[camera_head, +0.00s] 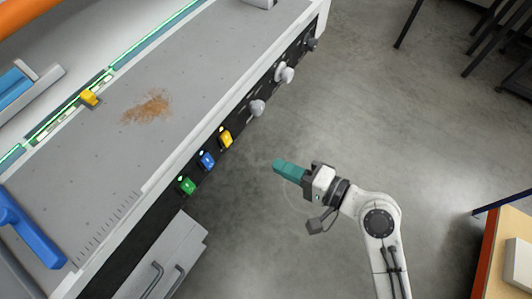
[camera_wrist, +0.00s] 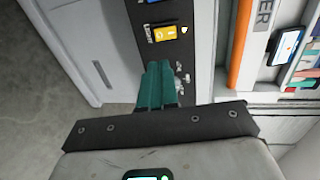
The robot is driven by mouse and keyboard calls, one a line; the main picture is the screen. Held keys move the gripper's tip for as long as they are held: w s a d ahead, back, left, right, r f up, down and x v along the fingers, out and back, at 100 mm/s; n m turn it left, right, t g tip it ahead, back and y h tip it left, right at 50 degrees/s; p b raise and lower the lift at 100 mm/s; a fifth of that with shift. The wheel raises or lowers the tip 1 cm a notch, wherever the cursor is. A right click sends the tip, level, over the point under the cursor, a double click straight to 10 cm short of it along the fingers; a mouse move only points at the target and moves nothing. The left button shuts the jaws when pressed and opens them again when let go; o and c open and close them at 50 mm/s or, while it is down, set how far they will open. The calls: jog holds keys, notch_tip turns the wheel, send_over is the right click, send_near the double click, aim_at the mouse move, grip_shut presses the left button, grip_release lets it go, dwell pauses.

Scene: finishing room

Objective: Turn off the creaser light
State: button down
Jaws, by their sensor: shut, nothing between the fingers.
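The creaser is a grey-topped machine (camera_head: 215,60) with a black front panel. The panel carries a green switch (camera_head: 187,185), a blue switch (camera_head: 207,160) and a yellow switch (camera_head: 226,138), each with a small pale light beside it. The yellow switch (camera_wrist: 165,33) also shows in the wrist view, with the edge of the blue one above it. I cannot read which switch is for the light. Green light strips (camera_head: 150,42) glow along the bed. My gripper (camera_head: 278,166), with teal fingers, is shut and empty, in front of the panel and right of the yellow switch, apart from it.
Grey knobs (camera_head: 257,107) and (camera_head: 285,73) stick out of the panel beyond the yellow switch. A drawer unit (camera_head: 172,262) stands below the panel. Brown dust (camera_head: 148,106) lies on the bed. The floor (camera_head: 400,120) around my arm is clear; a table (camera_head: 508,250) stands at right.

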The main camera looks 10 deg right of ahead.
aim_at(229, 143)
jog(key=p+x, duration=0.1)
jog(key=x, duration=1.2)
jog(key=shift+s, duration=0.1)
jog(key=shift+a+f+b, duration=0.15)
jog(key=shift+f+b, duration=0.2)
jog(key=shift+b, duration=0.6)
jog(key=shift+f+y+b, duration=0.1)
jog(key=shift+y+b, duration=0.2)
jog(key=shift+b, duration=0.35)
jog(key=shift+t, duration=0.3)
jog(key=shift+a+r, duration=0.1)
jog(key=shift+r, duration=0.3)
